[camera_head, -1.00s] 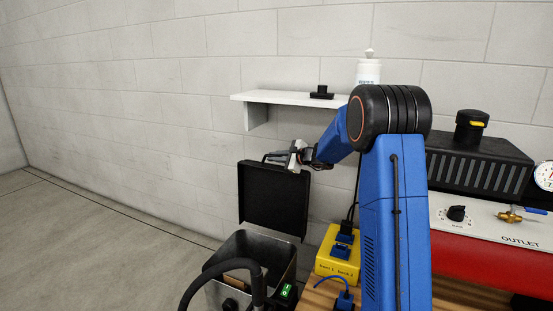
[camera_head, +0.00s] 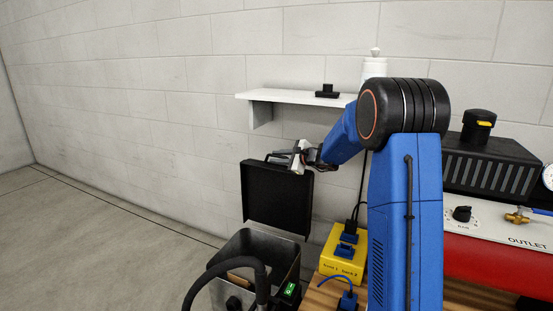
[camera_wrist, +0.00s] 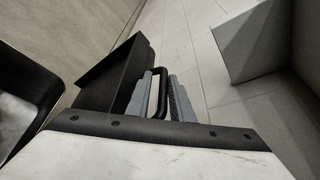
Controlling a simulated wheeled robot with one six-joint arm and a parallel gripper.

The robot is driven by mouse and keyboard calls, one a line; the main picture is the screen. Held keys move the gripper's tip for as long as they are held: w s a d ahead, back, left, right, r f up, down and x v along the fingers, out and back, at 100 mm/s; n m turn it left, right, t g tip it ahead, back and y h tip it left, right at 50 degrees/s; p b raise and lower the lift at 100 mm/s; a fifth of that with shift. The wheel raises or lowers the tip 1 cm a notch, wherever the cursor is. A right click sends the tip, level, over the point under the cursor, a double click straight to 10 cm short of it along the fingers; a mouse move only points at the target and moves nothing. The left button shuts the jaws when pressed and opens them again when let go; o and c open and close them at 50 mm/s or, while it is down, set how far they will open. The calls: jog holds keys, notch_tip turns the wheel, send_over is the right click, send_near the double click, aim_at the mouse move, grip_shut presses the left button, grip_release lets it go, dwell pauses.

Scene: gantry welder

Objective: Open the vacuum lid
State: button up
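The vacuum (camera_head: 224,262) is an open-topped metal box with a dark rim and a black hose, low in the head view. Its black lid (camera_head: 277,197) stands upright above the back of the box, so the box is open. The lid also shows in the wrist view (camera_wrist: 108,78). My gripper (camera_head: 296,157) is at the lid's top edge. In the wrist view its grey fingers (camera_wrist: 162,95) lie on both sides of the lid's black loop handle (camera_wrist: 161,80) and appear shut on it. The lid's hinge side is not clearly seen.
A white wall shelf (camera_head: 285,96) with a small black item is above the lid. A yellow socket box (camera_head: 343,263) with blue plugs stands right of the vacuum. A compressor (camera_head: 490,160) is at the right. Floor at left is clear.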

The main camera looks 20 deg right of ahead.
jog(key=v, duration=1.6)
jog(key=shift+s+d+r, duration=0.15)
jog(key=shift+s+d, duration=0.05)
jog(key=shift+s, duration=0.1)
